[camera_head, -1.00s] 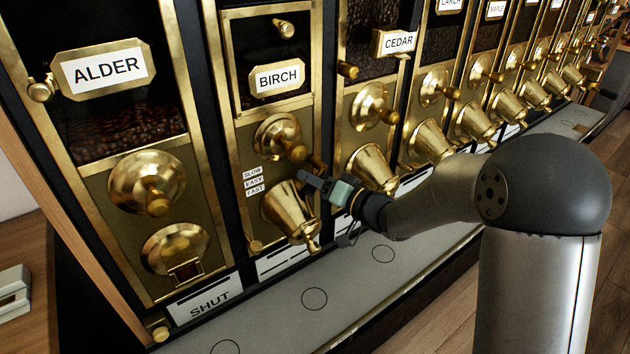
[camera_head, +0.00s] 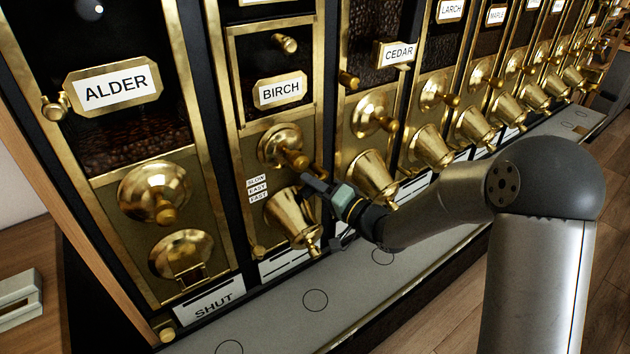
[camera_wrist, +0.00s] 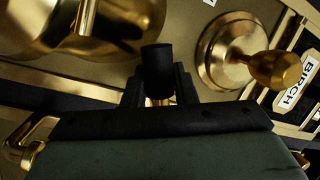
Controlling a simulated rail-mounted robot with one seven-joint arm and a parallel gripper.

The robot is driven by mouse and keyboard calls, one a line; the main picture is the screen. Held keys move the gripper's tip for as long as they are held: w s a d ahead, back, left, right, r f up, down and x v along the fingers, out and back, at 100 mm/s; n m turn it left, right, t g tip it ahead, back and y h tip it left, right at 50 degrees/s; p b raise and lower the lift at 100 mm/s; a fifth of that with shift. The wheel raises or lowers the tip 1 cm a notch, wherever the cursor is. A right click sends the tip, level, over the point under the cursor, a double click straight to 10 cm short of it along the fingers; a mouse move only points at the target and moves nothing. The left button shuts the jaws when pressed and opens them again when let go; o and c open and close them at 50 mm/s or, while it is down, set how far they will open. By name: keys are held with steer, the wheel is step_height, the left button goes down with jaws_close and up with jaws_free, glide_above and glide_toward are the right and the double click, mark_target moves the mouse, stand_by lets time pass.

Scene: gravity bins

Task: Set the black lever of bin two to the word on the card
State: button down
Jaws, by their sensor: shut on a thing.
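The bin labelled BIRCH (camera_head: 280,91), second from the left, has a brass knob (camera_head: 281,146) above a brass spout (camera_head: 290,218). A small scale reading SLOW, EASY, FAST (camera_head: 257,188) is left of the spout. My gripper (camera_head: 314,184) is at the right of the spout, just below the knob. In the wrist view my gripper (camera_wrist: 158,93) is shut on the black lever (camera_wrist: 157,66), whose black end stands up between the fingers. The lever is hidden in the head view. A white card (camera_head: 290,263) below this bin is too small and partly covered to read.
The ALDER bin (camera_head: 115,88) stands at the left, with a card reading SHUT (camera_head: 208,303) below it. The CEDAR bin (camera_head: 396,53) and more bins run to the right. A grey ledge (camera_head: 270,318) with circles lies in front and is clear.

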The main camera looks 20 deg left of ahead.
steer(key=shift+s+r+m+t+y+p, duration=0.15)
steer(key=shift+m+p, duration=0.1)
steer(key=shift+m, duration=0.25)
steer(key=shift+w+r+m+t+y+p, duration=0.1)
steer(key=shift+m+t+y+p, duration=0.1)
steer(key=shift+m, duration=0.3)
steer(key=c, duration=1.2)
jaws_free()
steer(key=shift+s, duration=0.1)
steer(key=b+v, duration=0.1)
steer(key=v, duration=1.6)
steer(key=shift+d+r, duration=0.15)
steer(key=shift+d, duration=0.05)
